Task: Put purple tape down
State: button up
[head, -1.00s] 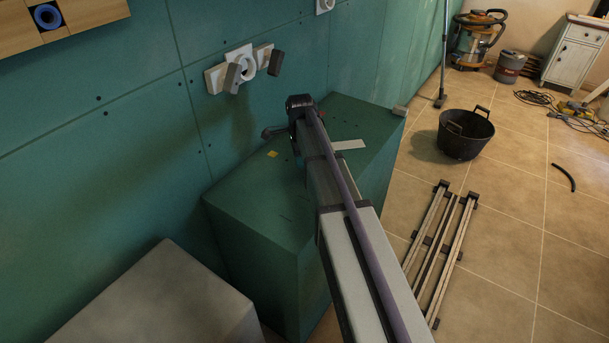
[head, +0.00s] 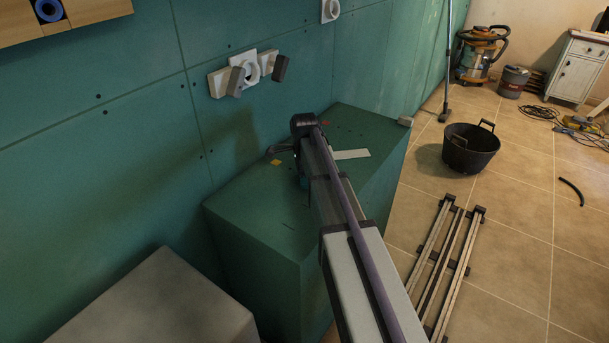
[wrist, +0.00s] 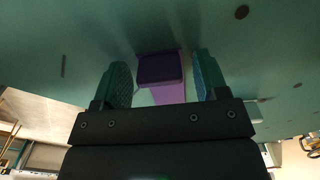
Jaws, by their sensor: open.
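The purple tape (wrist: 160,69) shows in the wrist view as a dark purple block with a lighter purple part beside it. It appears to be against the green surface. My gripper (wrist: 164,82) is open, with one finger on each side of the tape in the picture; gaps show between the tape and both fingers. I cannot tell how far the tape lies beyond the fingertips. In the head view my arm reaches over the green plasterboard box (head: 255,215), and the tape and fingers are hidden behind it.
On the box top lie a white strip (head: 351,154), a small yellow piece (head: 276,162) and a grey block (head: 405,121) at the far corner. The green wall with white fittings (head: 243,73) stands close on the left. A grey box (head: 155,310) is in front.

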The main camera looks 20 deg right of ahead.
notch_tip(320, 180, up, 13)
jog(key=p, duration=1.3)
jog(key=s+a+n, duration=0.7)
jog(key=s+n, duration=0.3)
jog(key=s, duration=0.1)
jog(key=s+a+n, duration=0.7)
jog(key=s+n, duration=0.3)
jog(key=s, duration=0.1)
jog(key=shift+s+a+f+n+b, duration=0.25)
jog(key=shift+a+f+n+b, duration=0.05)
jog(key=shift+a+f+b, duration=0.1)
